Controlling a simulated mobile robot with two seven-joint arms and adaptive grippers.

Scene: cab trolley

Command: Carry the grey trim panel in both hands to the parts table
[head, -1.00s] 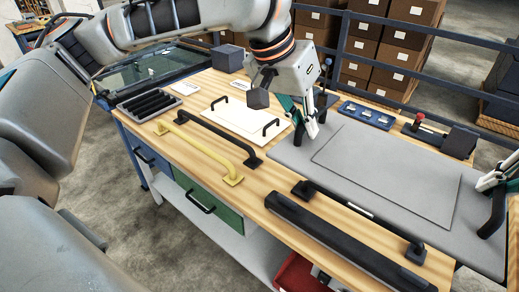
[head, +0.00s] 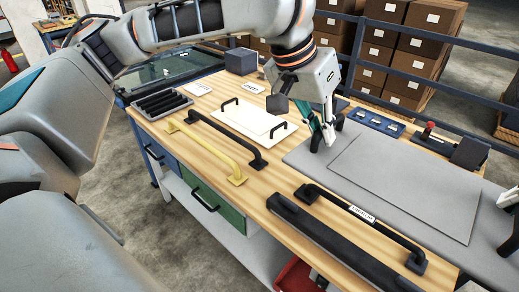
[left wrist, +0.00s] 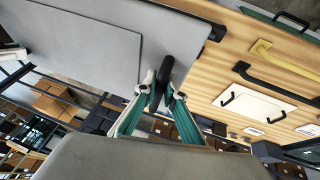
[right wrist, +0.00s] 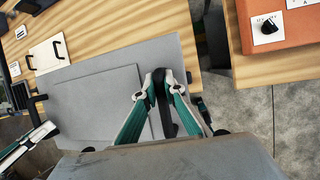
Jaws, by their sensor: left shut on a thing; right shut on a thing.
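The grey trim panel (head: 400,185) is a broad flat sheet with a raised rectangle and a black handle at each end. It spans the right part of the wooden bench in the head view. It also shows in the left wrist view (left wrist: 85,45) and right wrist view (right wrist: 95,100). My left gripper (head: 326,135) is shut on the handle at its left end; the left wrist view shows the fingers around it. My right gripper (head: 512,205) is shut on the other handle, partly cut off by the frame. Any gap under the panel is hard to judge.
The bench (head: 262,188) carries a black bar handle (head: 362,225), a long dark bar (head: 330,245), a yellow handle (head: 205,150) and a white panel (head: 250,122). A blue rail (head: 440,45) and boxes (head: 395,50) stand behind. A wood-edged, orange-topped surface (right wrist: 285,48) lies across a floor gap.

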